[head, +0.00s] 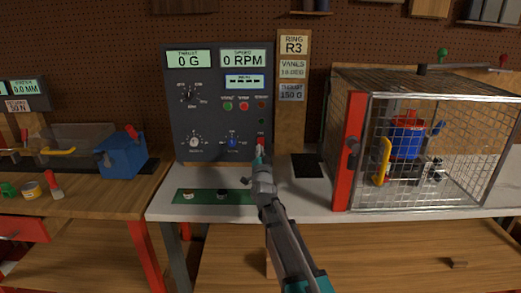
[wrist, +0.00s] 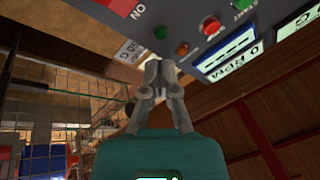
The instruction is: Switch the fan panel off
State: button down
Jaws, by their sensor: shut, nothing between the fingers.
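The dark grey fan panel (head: 215,130) stands upright at the back of the white bench. Its displays read 0 G and 0 RPM (head: 243,60). A green button (head: 227,106) and a red button (head: 244,106) sit mid-panel; the red button also shows in the wrist view (wrist: 210,25). At the panel's lower right, a red plate (wrist: 125,6) beside an "ON" label shows at the wrist view's top edge. Its switch lever is not clear. My gripper (head: 261,153) is shut and empty before this lower right corner; its fingertips (wrist: 159,66) are close to the panel, contact unclear.
A wire-mesh cage (head: 420,185) with a red edge post (head: 349,150) stands right of my gripper, a blue motor (head: 408,138) inside. A sign board (head: 291,125) is right of the panel. A blue box (head: 122,160) sits on the left bench.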

aim_at(259, 141)
jog(key=shift+w+d+f+b, duration=0.1)
jog(key=shift+w+f+b, duration=0.45)
jog(key=shift+w, duration=0.65)
jog(key=shift+w+a+f+b, duration=0.1)
jog(key=shift+w+f+b, duration=0.45)
jog(key=shift+w, duration=0.7)
jog(key=shift+w+d+f+b, duration=0.1)
jog(key=shift+w+f+b, duration=0.45)
jog(key=shift+w, duration=0.65)
jog(key=shift+w+f+b, duration=0.3)
jog(key=shift+w+f, duration=0.1)
jog(key=shift+w, duration=0.35)
jog(key=shift+s, duration=0.1)
jog(key=shift+s+r+p, duration=0.35)
jog(key=shift+s+r, duration=0.05)
jog(key=shift+s, duration=0.3)
jog(key=shift+s, duration=0.1)
jog(key=s, duration=0.1)
jog(key=s+r+p, duration=0.1)
jog(key=s, duration=0.1)
jog(key=s+r+p, duration=0.1)
jog(key=shift+s, duration=0.15)
dwell(0.7)
